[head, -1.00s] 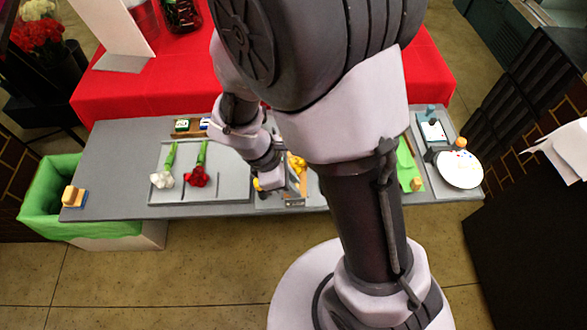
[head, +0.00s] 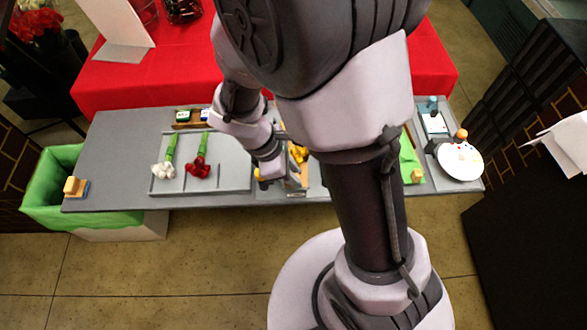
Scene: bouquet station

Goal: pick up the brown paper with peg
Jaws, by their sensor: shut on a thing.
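My gripper (head: 272,182) is low over the front middle of the grey table (head: 112,165), mostly hidden by my wrist. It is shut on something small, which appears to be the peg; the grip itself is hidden. A small yellow piece (head: 258,174) shows just left of the jaws. A narrow strip of brown (head: 304,174), apparently the brown paper, shows to their right. Yellow flowers (head: 298,153) lie just behind it. My arm hides the rest of this area, so I cannot tell whether the paper is off the table.
A white flower (head: 162,171) and a red flower (head: 198,168) lie on a grey tray (head: 230,178) at left. Green paper (head: 408,158) with a tan block (head: 417,175) and a white plate (head: 460,161) are at right. A green-lined bin (head: 60,165) stands at the left end.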

